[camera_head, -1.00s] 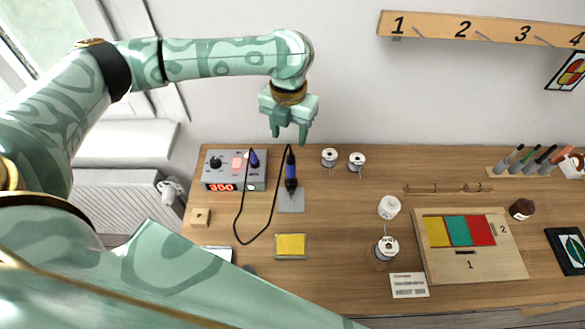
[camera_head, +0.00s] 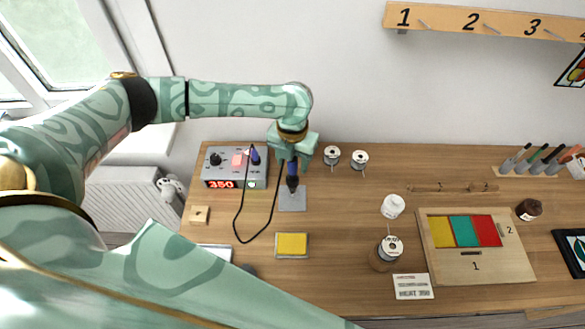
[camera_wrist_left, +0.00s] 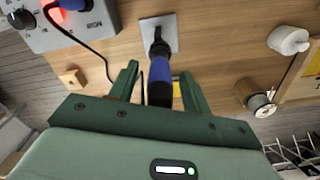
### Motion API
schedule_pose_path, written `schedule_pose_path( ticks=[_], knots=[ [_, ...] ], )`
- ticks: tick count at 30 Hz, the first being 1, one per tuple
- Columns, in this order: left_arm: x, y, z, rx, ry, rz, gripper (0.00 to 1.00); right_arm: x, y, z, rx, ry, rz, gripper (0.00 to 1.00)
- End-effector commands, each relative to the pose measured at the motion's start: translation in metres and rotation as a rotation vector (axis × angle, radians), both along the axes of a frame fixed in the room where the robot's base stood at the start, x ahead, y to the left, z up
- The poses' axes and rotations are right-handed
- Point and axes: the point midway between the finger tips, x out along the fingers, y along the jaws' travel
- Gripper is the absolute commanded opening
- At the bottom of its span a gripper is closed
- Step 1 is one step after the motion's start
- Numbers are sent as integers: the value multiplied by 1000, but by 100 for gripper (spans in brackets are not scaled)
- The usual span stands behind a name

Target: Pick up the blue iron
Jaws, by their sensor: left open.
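The blue iron (camera_head: 292,178) stands upright on a grey plate (camera_head: 293,200) beside the station, with its black cord looping down to the left. My left gripper (camera_head: 293,160) is around the top of its handle, pointing down. In the left wrist view the blue handle (camera_wrist_left: 160,88) lies between the two green fingers (camera_wrist_left: 157,84), which are apart with gaps beside the handle. The left gripper is open. The right gripper is not in view.
The grey station (camera_head: 235,168) with a red 350 display is just left of the iron. A yellow sponge (camera_head: 292,244) lies in front. Two spools (camera_head: 345,158) stand close on the right. A wooden board (camera_head: 470,265) lies farther right.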

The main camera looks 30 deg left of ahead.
Motion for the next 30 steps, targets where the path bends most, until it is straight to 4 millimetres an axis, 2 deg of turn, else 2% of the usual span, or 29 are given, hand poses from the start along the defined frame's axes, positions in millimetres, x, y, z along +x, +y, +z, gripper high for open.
schedule_pose_path(
  ticks=[1, 6, 15, 20, 23, 30],
  knots=[
    [0, 0, 0, 0, 0, 0, 48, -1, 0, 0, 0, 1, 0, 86],
    [0, 0, 0, 0, 0, 0, 1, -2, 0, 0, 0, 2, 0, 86],
    [0, 0, 2, 0, 0, 0, 0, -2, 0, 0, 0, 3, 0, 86],
    [1, 0, 11, 0, -1, 0, 0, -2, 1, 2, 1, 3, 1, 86],
    [1, 0, 25, -1, -2, -1, 0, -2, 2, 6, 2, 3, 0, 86],
    [1, 0, 78, -1, -4, -1, 0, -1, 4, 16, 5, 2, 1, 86]
  ],
)
